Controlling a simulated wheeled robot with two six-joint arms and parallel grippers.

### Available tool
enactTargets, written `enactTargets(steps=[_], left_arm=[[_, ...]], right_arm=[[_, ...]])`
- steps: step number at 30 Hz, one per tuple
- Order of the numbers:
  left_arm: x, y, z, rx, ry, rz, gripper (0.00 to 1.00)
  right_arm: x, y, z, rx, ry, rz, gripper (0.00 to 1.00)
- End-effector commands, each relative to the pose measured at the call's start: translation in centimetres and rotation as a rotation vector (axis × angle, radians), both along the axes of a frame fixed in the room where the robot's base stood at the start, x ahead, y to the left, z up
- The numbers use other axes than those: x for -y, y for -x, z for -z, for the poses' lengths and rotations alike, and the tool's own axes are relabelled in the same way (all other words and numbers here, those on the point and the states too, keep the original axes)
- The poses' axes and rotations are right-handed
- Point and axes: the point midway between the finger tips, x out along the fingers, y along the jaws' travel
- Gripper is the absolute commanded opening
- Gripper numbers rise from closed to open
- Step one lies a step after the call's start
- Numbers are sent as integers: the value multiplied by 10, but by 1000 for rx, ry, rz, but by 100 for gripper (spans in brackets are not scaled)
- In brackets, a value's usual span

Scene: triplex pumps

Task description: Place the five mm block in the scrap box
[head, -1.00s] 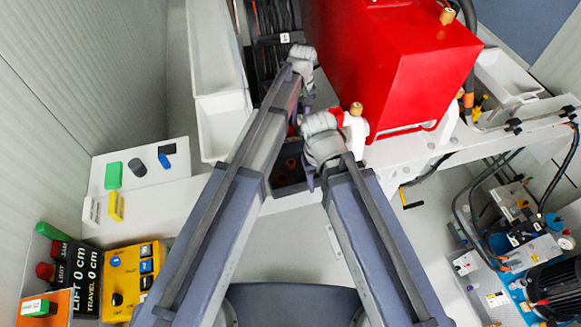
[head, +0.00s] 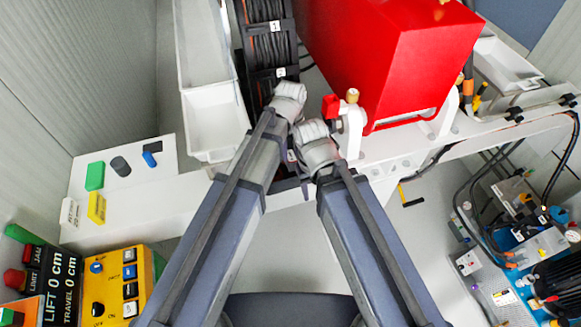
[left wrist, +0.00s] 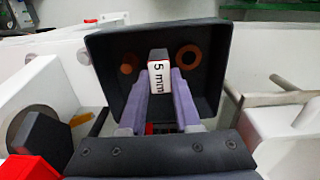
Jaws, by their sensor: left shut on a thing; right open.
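A small block labelled "5 mm" (left wrist: 161,78) is held between the purple fingers of my left gripper (left wrist: 163,98) in the left wrist view. Behind and around it is an open dark square box (left wrist: 103,45) with two orange-brown rings inside. The block appears over or inside the box opening; its exact height is unclear. In the head view my left gripper (head: 289,101) is above the box, and its fingers are hidden. My right gripper (head: 318,148) is open, close beside it. The box is almost wholly hidden behind my arms in the head view.
A large red pump housing (head: 400,60) stands to the right of my grippers. White trays (head: 214,121) and a dark rack (head: 268,40) lie to the left and behind. Coloured blocks, green (head: 95,176) and yellow (head: 97,207), lie on a white shelf at left.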

Motion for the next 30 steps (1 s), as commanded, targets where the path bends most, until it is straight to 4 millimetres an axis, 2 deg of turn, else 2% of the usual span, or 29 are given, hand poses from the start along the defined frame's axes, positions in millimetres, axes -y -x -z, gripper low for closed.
enactTargets(steps=[1,8,17,30], left_arm=[[0,0,7,0,0,0,0],[0,0,10,0,0,0,0],[0,0,44,0,0,0,0],[0,0,47,0,0,0,0]], right_arm=[[0,0,7,0,0,0,50],[0,0,10,0,0,1,50],[0,0,44,1,1,-2,50],[0,0,47,1,1,-4,50]])
